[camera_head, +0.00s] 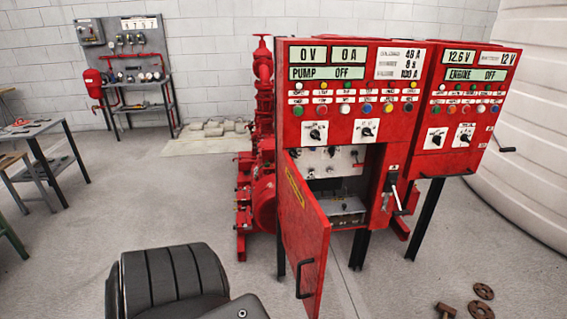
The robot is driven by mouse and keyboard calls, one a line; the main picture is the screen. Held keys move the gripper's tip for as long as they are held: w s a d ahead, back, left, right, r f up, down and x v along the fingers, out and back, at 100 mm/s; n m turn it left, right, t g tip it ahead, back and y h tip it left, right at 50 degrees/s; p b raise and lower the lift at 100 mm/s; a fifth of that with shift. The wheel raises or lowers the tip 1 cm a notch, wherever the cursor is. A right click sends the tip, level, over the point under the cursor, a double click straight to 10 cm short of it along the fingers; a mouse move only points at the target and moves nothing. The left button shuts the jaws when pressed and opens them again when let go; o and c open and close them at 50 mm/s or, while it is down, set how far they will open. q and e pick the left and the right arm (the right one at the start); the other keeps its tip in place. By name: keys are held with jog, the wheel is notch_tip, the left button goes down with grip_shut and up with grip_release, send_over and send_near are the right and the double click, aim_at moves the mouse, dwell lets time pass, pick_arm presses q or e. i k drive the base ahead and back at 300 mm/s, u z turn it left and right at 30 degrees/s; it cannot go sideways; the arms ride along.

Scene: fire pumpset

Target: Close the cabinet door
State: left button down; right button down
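The red cabinet (341,112) stands right of centre on dark legs. Its door (304,235) is hinged on the left side of the lower compartment and stands open, swung out toward me. The door has a black handle (304,278) near its free edge and a yellow strip on its face. The open compartment (336,203) shows a grey panel and fittings inside. Neither of my grippers is in view.
A second red panel (462,110) adjoins on the right, with a lever between. Red pump piping (263,150) stands behind the door. Loose metal parts (481,291) lie on the floor at lower right. A black ribbed shape at lower left may be my own body.

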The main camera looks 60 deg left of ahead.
aim_at(307, 230)
jog(key=u, duration=1.75)
jog(key=i, duration=1)
jog(key=z, duration=1)
jog(key=k, duration=1.1)
jog(key=u, duration=0.75)
